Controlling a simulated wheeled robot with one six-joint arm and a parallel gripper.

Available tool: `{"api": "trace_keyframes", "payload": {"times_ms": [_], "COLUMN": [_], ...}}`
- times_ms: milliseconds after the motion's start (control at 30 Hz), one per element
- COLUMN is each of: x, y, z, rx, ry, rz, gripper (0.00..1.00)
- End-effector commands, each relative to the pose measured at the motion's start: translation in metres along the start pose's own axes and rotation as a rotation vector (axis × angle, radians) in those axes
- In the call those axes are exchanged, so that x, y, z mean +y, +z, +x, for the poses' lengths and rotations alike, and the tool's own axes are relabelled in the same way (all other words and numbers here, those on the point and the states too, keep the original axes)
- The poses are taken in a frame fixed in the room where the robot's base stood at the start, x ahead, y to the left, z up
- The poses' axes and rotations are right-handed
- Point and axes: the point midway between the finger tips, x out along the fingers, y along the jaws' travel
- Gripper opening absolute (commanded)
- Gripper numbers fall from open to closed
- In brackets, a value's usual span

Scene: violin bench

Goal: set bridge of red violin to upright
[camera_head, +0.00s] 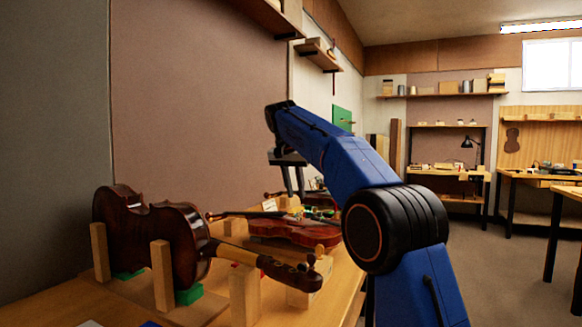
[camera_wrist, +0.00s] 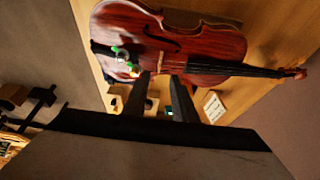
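The red violin (camera_wrist: 205,48) lies face up on the bench in the wrist view, its neck pointing right. In the head view the red violin (camera_head: 285,231) lies behind a darker violin. A small thin pale piece (camera_wrist: 160,61) on its top may be the bridge; I cannot tell whether it is upright or tilted. My gripper (camera_wrist: 158,80) has its two fingers apart with nothing seen between them, close to the violin's lower edge in the picture. In the head view my gripper (camera_head: 294,196) points down above the violin's far side.
A dark brown violin (camera_head: 165,237) stands on its side between wooden posts (camera_head: 162,275) at the front left. Small green-ended items (camera_wrist: 122,56) sit at the red violin's left end in the wrist view. A white card (camera_wrist: 213,107) is on the bench (camera_head: 341,300).

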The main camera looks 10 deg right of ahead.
Motion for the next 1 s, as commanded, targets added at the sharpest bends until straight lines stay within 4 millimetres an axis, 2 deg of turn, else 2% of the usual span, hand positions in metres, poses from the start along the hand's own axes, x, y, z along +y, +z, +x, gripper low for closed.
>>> {"api": "trace_keyframes", "payload": {"times_ms": [200, 400, 700, 1000], "x": [-0.001, -0.001, -0.001, 0.000], "y": [0.000, 0.000, 0.000, 0.001], "z": [-0.044, -0.073, -0.095, -0.098], "rx": [0.002, 0.001, 0.002, 0.000], "ry": [-0.003, -0.001, -0.001, 0.000], "rz": [-0.001, 0.000, -0.001, -0.001], "gripper": [0.25, 0.25, 0.25, 0.25]}}
